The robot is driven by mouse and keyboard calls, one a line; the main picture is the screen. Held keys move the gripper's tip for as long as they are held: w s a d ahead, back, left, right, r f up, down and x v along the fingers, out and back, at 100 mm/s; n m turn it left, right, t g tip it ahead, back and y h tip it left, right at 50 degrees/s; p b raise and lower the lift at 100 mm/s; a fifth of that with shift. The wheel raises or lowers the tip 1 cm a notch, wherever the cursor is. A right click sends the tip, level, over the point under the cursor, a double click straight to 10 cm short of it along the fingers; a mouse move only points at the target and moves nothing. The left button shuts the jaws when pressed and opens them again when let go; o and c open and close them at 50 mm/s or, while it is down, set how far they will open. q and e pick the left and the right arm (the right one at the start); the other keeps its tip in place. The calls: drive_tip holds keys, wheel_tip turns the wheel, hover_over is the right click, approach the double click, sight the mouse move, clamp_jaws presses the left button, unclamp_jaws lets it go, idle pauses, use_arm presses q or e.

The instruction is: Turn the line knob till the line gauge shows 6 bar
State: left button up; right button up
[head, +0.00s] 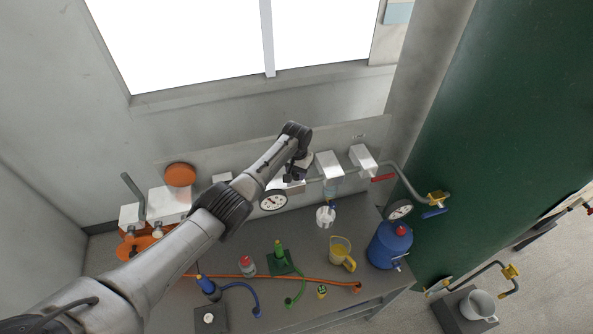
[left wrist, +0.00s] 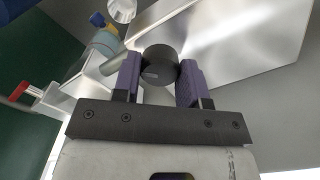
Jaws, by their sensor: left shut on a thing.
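A black round knob (left wrist: 160,62) sits between the two purple fingers of my left gripper (left wrist: 160,76) in the left wrist view. The fingers are shut on it from both sides. In the head view my left gripper (head: 296,170) is at the back panel, and the knob is hidden there behind the hand. A round white gauge (head: 273,201) faces up just below and left of the gripper; its dial is too small to read. A second gauge (head: 398,209) is farther right near the pipe. I cannot tell from labels which is the line gauge. My right gripper is not in view.
White boxes (head: 328,166) and a pipe with a red handle (head: 383,178) line the back panel. A blue canister (head: 390,246), a yellow jug (head: 341,252) and a red-capped jar (head: 247,266) stand on the grey bench. An orange hose (head: 320,280) crosses its front.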

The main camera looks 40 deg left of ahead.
sight(297, 172)
use_arm(q)
drive_tip(key=m, duration=0.4)
drive_tip(key=shift+m, duration=2.6)
drive_tip(key=o, duration=0.9)
drive_tip(key=shift+r, duration=0.1)
drive_tip(key=shift+r, duration=0.25)
wheel_tip(297, 172, up, 13)
drive_tip(key=shift+r+b, duration=0.1)
drive_tip(key=shift+b, duration=1.1)
